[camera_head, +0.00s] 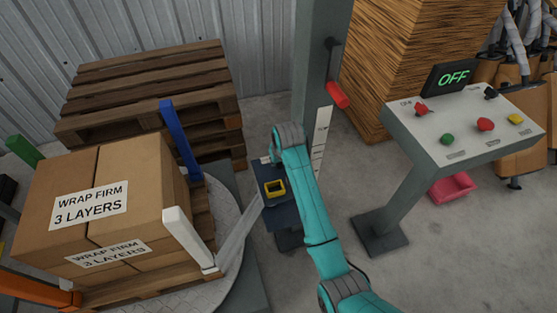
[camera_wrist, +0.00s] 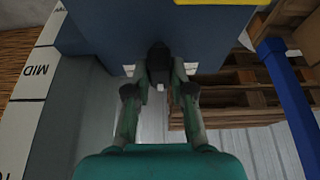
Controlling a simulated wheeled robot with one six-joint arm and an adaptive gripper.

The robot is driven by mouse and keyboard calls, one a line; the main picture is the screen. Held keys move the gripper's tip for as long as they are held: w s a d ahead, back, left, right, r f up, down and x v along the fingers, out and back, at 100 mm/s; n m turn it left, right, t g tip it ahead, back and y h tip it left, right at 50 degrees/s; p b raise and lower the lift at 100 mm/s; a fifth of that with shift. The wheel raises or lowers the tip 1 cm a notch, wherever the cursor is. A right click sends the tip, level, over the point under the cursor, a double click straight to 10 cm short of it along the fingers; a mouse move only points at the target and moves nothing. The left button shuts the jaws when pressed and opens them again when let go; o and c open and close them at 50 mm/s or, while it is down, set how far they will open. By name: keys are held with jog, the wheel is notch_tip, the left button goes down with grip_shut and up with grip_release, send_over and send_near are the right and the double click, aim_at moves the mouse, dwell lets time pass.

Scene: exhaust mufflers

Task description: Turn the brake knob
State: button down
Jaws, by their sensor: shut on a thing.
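A dark knob (camera_wrist: 158,58), which I take to be the brake knob, sticks out from a blue-grey carriage (camera_wrist: 112,35) in the wrist view. My gripper (camera_wrist: 160,82) has a finger on each side of it and is shut on it. Small white marks sit on the carriage on both sides of the knob. In the head view the carriage (camera_head: 282,212) is beside the grey column, with a yellow-framed part on it. My arm hides the knob and fingertips there.
The column (camera_head: 318,75) carries a white scale strip and a red handle (camera_head: 337,95). A control panel (camera_head: 465,125) with an OFF display stands right. Boxes (camera_head: 100,205) marked "WRAP FIRM 3 LAYERS" stand on a turntable left, among coloured posts. Stacked pallets (camera_head: 150,95) are behind.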

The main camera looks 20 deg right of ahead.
jog(key=c, duration=1)
grip_release()
jog(key=v, duration=1.2)
